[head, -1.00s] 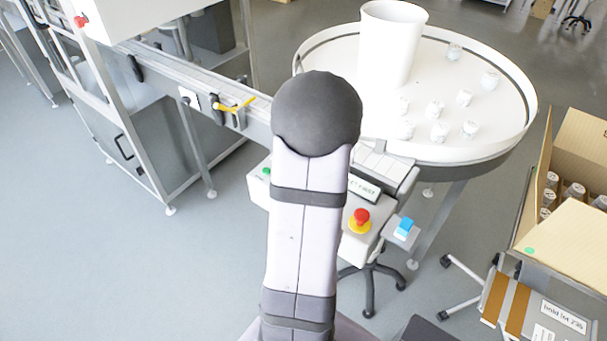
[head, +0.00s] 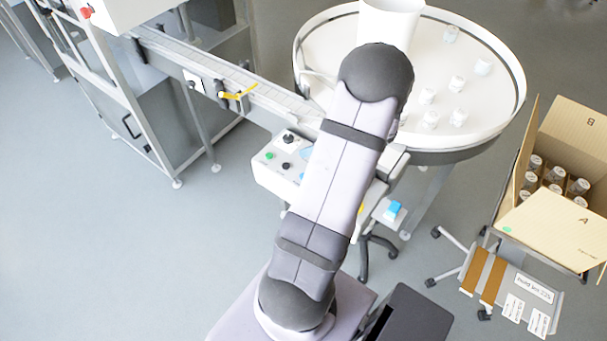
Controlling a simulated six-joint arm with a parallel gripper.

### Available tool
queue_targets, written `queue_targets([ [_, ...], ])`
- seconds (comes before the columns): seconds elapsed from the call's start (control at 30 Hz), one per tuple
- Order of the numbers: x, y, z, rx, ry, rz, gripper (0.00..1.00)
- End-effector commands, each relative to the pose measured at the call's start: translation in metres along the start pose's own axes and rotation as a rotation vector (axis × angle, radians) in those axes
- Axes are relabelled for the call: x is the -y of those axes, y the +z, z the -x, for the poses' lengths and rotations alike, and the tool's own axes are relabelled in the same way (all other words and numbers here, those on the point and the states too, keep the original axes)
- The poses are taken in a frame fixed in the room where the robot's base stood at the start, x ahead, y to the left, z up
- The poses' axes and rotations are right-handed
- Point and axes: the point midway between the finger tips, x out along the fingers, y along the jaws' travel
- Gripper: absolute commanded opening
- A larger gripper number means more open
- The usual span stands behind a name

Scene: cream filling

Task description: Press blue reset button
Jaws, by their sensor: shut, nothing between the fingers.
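The control panel (head: 276,178) stands below the conveyor, partly covered by my arm. On its visible left part are a green button (head: 269,156), black knobs and a small blue patch at the arm's edge, which may be a button or screen. I cannot tell from the picture which blue part is the reset button. My gripper is not in view; my arm's links hide the middle of the panel.
A round white turntable (head: 318,62) with several small jars and a white bin (head: 390,22) is behind the arm. A conveyor (head: 215,75) runs to the left. An open carton (head: 570,135) of jars stands at right. Open floor lies at left.

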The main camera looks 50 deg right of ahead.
Motion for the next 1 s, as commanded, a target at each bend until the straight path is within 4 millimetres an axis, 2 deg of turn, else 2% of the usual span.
queue_targets([
  [0.1, -0.0002, 0.0069, 0.0, 0.028, 0.002, -0.176, 0.0],
  [0.33, -0.0025, 0.0076, 0.0, 0.029, 0.013, -0.36, 0.0],
  [1.0, -0.0015, 0.0043, -0.0031, 0.027, 0.013, -0.401, 0.0],
])
